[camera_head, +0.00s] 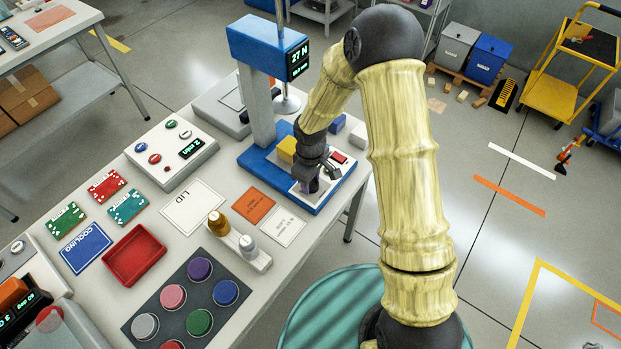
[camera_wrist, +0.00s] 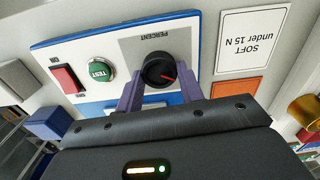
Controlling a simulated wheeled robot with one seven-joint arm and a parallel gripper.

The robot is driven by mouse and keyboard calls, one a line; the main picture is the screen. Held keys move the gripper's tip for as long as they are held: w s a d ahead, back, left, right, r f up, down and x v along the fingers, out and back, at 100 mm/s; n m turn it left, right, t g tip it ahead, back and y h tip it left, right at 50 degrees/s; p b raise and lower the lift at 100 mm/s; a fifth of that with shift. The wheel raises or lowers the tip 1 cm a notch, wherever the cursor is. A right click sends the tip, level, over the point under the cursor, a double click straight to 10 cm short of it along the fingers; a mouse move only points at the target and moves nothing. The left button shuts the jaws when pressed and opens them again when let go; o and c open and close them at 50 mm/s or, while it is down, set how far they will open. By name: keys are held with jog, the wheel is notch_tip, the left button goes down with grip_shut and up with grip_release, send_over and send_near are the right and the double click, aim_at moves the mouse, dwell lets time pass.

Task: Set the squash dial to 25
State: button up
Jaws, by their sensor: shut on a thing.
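The squash dial (camera_wrist: 157,69) is a round black knob with a red pointer mark, on a grey panel lettered PERCENT, which appears upside down in the wrist view. My gripper (camera_wrist: 160,88) has its two purple fingers on either side of the dial and is shut on it. The red mark points toward the right and slightly down in the wrist view. No scale numbers are readable. In the head view my gripper (camera_head: 310,184) is over the front of the blue press base (camera_head: 337,192), hiding the dial. The press display (camera_head: 299,60) reads 27 N.
Beside the dial are a green TEST button (camera_wrist: 102,70) and a red rocker switch (camera_wrist: 68,79). A yellow block (camera_head: 287,149) sits on the press by the column. A SOFT card (camera_wrist: 254,38) and an orange card (camera_wrist: 236,88) lie next to the base.

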dwell(0.4)
jog(key=o, duration=1)
jog(key=shift+r, duration=0.15)
notch_tip(320, 180, up, 17)
jog(key=shift+r+b, duration=0.1)
jog(key=shift+b, duration=0.45)
jog(key=s+d+m+t, duration=0.1)
jog(key=s+d+m, duration=0.2)
jog(key=s+d, duration=0.1)
jog(key=s+d+m, duration=0.4)
jog(key=d, duration=0.1)
jog(key=s+d+m+t, duration=0.1)
jog(key=s+d+m, duration=0.3)
jog(key=s+d, duration=0.1)
jog(key=shift+s+r+t, duration=0.1)
jog(key=shift+t, duration=0.2)
